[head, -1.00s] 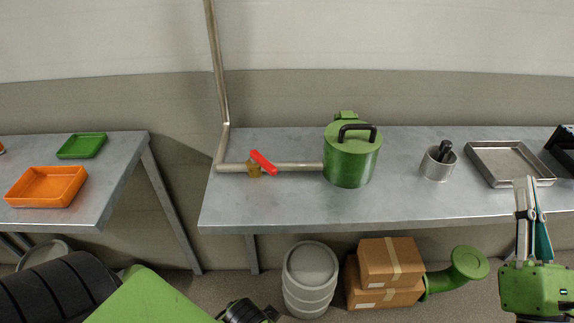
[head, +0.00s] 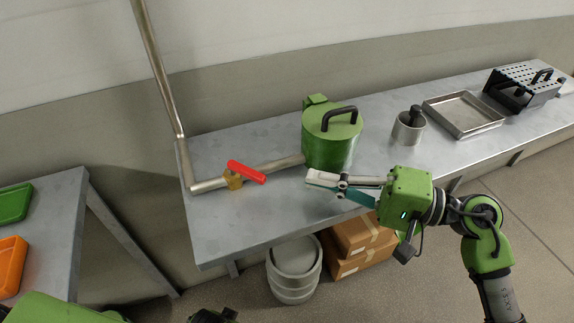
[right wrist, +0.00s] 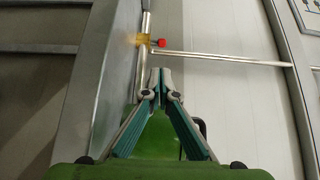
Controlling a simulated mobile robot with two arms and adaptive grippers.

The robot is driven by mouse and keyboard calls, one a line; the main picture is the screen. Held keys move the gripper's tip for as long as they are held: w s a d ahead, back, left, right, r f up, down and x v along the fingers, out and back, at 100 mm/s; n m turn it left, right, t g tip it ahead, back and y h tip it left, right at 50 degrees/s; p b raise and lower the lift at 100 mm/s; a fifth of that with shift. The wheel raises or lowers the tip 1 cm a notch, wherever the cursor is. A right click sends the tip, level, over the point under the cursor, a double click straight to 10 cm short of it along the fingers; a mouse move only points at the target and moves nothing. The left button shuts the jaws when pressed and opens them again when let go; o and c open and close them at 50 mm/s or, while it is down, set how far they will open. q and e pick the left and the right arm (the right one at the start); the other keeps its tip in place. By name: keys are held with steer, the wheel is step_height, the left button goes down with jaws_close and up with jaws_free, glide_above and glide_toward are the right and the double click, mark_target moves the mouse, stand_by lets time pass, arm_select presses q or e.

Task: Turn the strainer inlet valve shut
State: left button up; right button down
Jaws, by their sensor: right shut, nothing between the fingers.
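The strainer inlet valve has a red lever (head: 247,172) on a brass body (head: 234,183), set in the grey pipe (head: 275,166) that runs into the green strainer (head: 328,150). The lever slants across the pipe line in the head view. In the right wrist view, the red lever (right wrist: 161,43) and brass body (right wrist: 146,40) show beyond the fingertips. My right gripper (head: 308,180) is shut and empty, in front of the strainer and to the right of the lever, not touching it. Its fingertips (right wrist: 160,72) meet in the right wrist view.
A metal cup (head: 408,132), a steel tray (head: 465,118) and a perforated box (head: 520,85) stand farther right. The bench (head: 225,225) is clear in front of the valve. A vertical pipe (head: 160,70) rises at left.

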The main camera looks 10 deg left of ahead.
mark_target(246, 172)
arm_select(q)
steer(key=s+f+p, duration=0.1)
steer(key=s+f, duration=0.2)
steer(key=f, duration=0.2)
steer(key=shift+s+a+f+p, duration=0.15)
steer(key=shift+s+f+p, duration=0.1)
steer(key=shift+p, duration=0.1)
arm_select(e)
steer(key=a, duration=0.8)
steer(key=shift+w+a, duration=0.35)
arm_select(q)
steer(key=shift+w, duration=0.15)
arm_select(e)
steer(key=shift+s+t, duration=0.15)
steer(key=shift+t, duration=0.15)
